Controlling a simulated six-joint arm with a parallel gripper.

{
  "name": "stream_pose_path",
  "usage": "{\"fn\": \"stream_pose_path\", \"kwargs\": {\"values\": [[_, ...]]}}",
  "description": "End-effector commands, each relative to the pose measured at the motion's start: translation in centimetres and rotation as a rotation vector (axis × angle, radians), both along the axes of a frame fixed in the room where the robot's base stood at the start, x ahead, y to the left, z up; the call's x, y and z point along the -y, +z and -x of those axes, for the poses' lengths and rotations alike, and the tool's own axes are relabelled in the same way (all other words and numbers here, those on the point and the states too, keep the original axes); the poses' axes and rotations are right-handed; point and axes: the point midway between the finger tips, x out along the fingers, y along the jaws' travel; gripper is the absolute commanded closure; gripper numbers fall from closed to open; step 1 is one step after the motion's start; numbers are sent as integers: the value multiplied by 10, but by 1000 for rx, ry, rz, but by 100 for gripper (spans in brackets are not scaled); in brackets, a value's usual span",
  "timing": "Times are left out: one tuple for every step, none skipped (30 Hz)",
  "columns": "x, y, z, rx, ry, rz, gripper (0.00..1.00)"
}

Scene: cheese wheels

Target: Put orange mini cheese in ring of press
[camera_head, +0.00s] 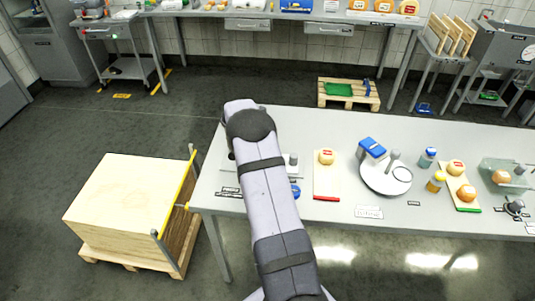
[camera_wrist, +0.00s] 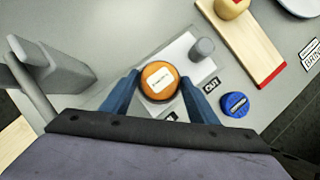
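The orange mini cheese (camera_wrist: 159,80) is a round orange piece with a white label and a dark edge, in the wrist view. The two blue fingers of my gripper (camera_wrist: 160,72) stand on either side of it, close to its sides. I cannot tell whether they press on it or whether it is clear of the white plate (camera_wrist: 200,69) under it. A grey cylinder (camera_wrist: 203,48) stands on that plate, right of the cheese. In the head view my arm hides the cheese and fingers. I cannot make out the press ring for certain.
A grey block-like object (camera_wrist: 65,72) stands close to my gripper's left. A blue round item (camera_wrist: 235,104) lies to the right. A wooden board (camera_head: 327,187) with a cheese (camera_head: 326,156) and a round white plate (camera_head: 372,184) stand farther right on the table.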

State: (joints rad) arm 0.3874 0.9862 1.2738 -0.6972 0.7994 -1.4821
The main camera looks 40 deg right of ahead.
Motion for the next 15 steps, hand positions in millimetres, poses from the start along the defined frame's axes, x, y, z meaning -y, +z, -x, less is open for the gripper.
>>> {"fn": "stream_pose_path", "kwargs": {"values": [[0, 0, 0, 0, 0, 0, 46], [0, 1, 0, 0, 0, 0, 46], [0, 2, 0, 0, 0, 0, 46], [0, 4, 0, 1, 0, 0, 46], [0, 5, 0, 1, 0, 0, 46], [-2, 6, -1, 2, 1, 1, 46], [-3, 8, -1, 2, 1, 1, 46], [-4, 11, -1, 3, 1, 1, 46], [-7, 15, -1, 3, 1, 1, 46], [-9, 18, -1, 3, 1, 1, 46], [-11, 22, -1, 4, 1, 1, 46], [-15, 27, -1, 4, 1, 1, 46], [-17, 32, -1, 5, 2, 1, 46], [-20, 36, -1, 4, 1, 2, 46], [-23, 43, -2, 5, 2, 2, 46]]}}
